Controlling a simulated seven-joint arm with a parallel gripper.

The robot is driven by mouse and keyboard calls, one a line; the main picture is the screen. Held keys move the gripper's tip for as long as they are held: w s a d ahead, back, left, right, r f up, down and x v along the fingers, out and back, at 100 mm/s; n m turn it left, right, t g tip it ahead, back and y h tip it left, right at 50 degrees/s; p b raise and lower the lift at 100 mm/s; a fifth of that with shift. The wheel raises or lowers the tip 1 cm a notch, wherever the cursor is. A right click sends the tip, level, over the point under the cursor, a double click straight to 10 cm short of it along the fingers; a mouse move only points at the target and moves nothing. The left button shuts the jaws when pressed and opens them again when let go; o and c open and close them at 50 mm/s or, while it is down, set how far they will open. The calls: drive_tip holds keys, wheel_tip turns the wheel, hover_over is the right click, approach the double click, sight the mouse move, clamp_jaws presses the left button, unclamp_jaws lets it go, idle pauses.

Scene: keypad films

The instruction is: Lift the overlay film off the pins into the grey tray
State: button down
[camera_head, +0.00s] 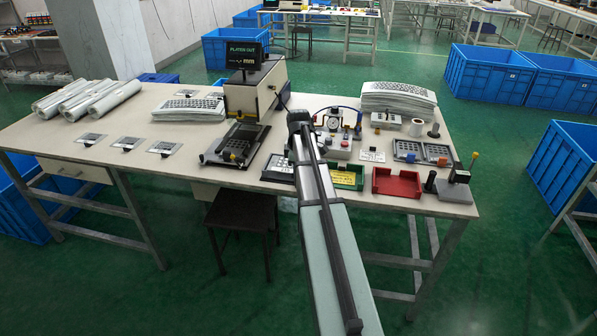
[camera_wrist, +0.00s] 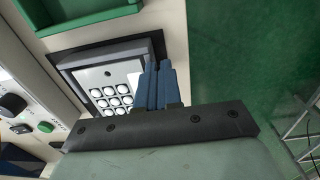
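My gripper (camera_wrist: 160,68) has two blue fingers that sit close together in the wrist view, over the front part of the dark grey tray (camera_wrist: 92,52). A pale film with several white round keys (camera_wrist: 112,90) lies within the tray's outline, just left of the fingers. I cannot tell whether the film rests on the tray floor or whether a tab of it is between the fingers. In the head view the grey tray (camera_head: 278,163) is partly hidden by my arm. The platen (camera_head: 238,143) with a dark keypad part on it stands left of the tray; its pins cannot be made out.
A green tray (camera_head: 357,175) and a red tray (camera_head: 396,184) stand to the right. A control box (camera_head: 338,148) with knobs is behind. The press (camera_head: 256,88) shows "PLATEN OUT". Film stacks (camera_head: 398,97) and rolls (camera_head: 88,97) lie farther away.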

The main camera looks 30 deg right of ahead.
drive_tip(key=shift+s+a+f, duration=0.15)
drive_tip(key=shift+s+f, duration=0.1)
drive_tip(key=shift+f, duration=0.55)
drive_tip(key=shift+s+a+f, duration=0.15)
drive_tip(key=shift+s+f, duration=0.1)
drive_tip(key=shift+f, duration=0.5)
drive_tip(key=c, duration=1.2)
unclamp_jaws()
drive_tip(key=shift+c, duration=0.2)
drive_tip(key=shift+w+d, duration=0.1)
drive_tip(key=shift+w+r, duration=0.1)
drive_tip(key=shift+r, duration=0.05)
drive_tip(key=shift+w+d+r, duration=0.1)
drive_tip(key=shift+r, duration=0.45)
wheel_tip(320, 180, up, 10)
drive_tip(key=shift+f, duration=0.25)
